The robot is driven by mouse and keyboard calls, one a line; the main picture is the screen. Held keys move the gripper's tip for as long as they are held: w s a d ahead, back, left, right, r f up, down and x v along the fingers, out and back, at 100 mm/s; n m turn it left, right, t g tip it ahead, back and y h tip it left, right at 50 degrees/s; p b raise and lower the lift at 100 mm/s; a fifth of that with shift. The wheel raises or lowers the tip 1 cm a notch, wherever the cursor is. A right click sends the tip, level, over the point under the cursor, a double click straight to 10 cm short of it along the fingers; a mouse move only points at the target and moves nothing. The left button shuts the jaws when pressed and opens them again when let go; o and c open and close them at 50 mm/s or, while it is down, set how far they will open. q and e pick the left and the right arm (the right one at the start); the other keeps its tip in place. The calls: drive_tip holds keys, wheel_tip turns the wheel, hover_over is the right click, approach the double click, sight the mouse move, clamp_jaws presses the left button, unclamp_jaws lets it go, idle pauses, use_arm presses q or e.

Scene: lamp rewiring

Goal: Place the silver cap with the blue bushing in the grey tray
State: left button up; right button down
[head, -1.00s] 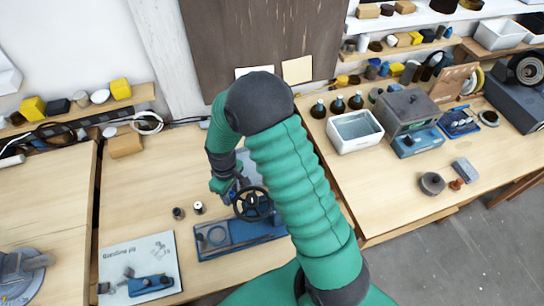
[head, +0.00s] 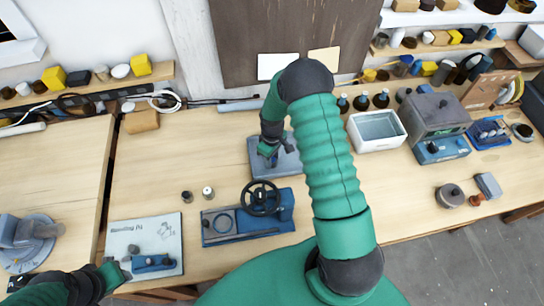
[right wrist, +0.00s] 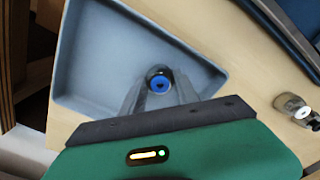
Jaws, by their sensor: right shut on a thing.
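The silver cap with the blue bushing (right wrist: 159,80) is between the fingertips of my right gripper (right wrist: 158,96), which is shut on it. In the right wrist view the blue ring faces the camera, with the grey tray (right wrist: 85,50) behind it. The cap is within the tray's outline; whether it touches the floor I cannot tell. In the head view my right gripper (head: 268,150) is over the grey tray (head: 290,165), and the cap is hidden there. My left gripper (head: 115,272) is at the lower left by the bending jig; its fingers are unclear.
A blue fixture with a black handwheel (head: 260,197) stands in front of the tray. A silver piece with a white top (head: 208,192) and a dark piece (head: 187,197) stand left of it. The bending jig board (head: 150,235) lies at the front left. A white bin (head: 378,130) stands to the right.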

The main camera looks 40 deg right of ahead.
drive_tip(key=shift+d+f, duration=0.15)
drive_tip(key=shift+d, duration=0.1)
drive_tip(key=c, duration=1.2)
unclamp_jaws()
drive_tip(key=shift+s+a, duration=0.1)
drive_tip(key=shift+o, duration=1.3)
drive_tip(key=shift+a, duration=0.15)
drive_tip(key=shift+o, duration=0.2)
drive_tip(key=shift+a, duration=0.3)
use_arm(q)
drive_tip(key=f+b, duration=0.2)
drive_tip(key=shift+a+f+b, duration=0.2)
drive_tip(key=shift+f+b, duration=0.1)
drive_tip(key=shift+b, duration=0.05)
use_arm(e)
wheel_tip(320, 180, up, 12)
drive_tip(key=shift+r, duration=0.2)
use_arm(q)
drive_tip(key=shift+d, duration=0.1)
use_arm(e)
drive_tip(key=shift+d, duration=0.1)
